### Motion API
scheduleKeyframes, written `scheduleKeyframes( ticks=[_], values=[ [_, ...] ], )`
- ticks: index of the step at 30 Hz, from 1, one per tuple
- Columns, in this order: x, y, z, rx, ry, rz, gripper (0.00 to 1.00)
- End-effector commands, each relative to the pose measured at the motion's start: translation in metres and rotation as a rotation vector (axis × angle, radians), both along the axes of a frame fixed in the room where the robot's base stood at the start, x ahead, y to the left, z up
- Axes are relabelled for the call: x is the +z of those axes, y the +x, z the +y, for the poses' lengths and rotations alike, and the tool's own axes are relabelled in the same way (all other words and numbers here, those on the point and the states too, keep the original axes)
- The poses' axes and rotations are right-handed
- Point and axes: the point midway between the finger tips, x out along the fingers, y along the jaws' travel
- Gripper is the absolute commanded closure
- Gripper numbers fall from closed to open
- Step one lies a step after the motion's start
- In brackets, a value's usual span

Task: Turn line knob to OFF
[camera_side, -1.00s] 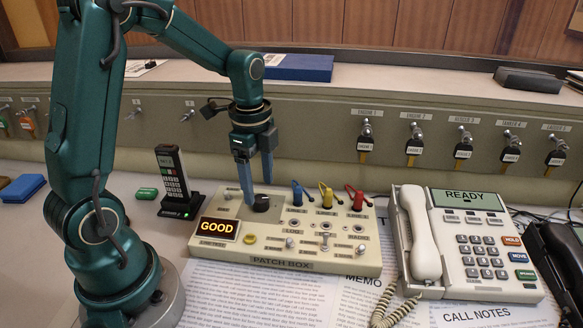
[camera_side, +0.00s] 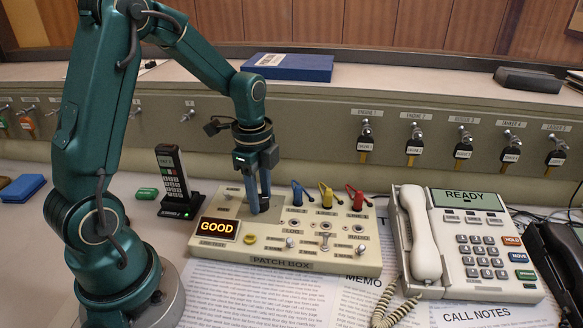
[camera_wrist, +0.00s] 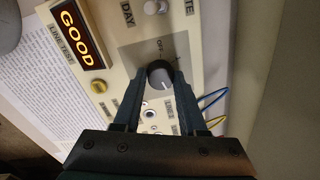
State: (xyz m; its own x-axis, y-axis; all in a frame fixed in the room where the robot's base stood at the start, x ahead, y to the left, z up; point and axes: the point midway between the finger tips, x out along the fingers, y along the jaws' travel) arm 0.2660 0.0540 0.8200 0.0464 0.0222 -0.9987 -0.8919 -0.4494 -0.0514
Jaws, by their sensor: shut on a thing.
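The line knob (camera_wrist: 160,74) is a dark round knob on the patch box (camera_side: 320,262). In the wrist view it sits between my fingertips, with a pale pointer mark on its face and an OFF label beside it. My gripper (camera_side: 258,208) reaches down onto the knob from above and is shut on it. In the side view the fingers mostly hide the knob. In the wrist view my gripper (camera_wrist: 160,80) has a finger on either side of it. The box's display (camera_side: 217,228) reads GOOD in lit letters.
Blue, yellow and red plugs (camera_side: 327,195) stand just right of my gripper. Small toggle switches and a yellow button (camera_side: 249,239) are on the box front. A handset (camera_side: 176,182) stands at left, a desk phone (camera_side: 470,245) at right. Hanging keys (camera_side: 415,145) line the panel behind.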

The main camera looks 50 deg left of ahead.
Motion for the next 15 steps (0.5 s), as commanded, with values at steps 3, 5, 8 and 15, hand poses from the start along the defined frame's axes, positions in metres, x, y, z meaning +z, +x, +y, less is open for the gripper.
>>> scheduleKeyframes(
  ticks=[3,5,8,15],
  values=[
    [0.0003,0.0001,-0.0001,0.026,0.001,0.0,1.0],
    [0.0003,0.0002,0.0,0.049,0.001,-0.001,1.0],
    [0.0002,0.0002,0.0,0.103,0.002,0.0,1.0],
    [0.0,0.0003,-0.0002,0.298,0.001,0.001,1.0]
  ],
)
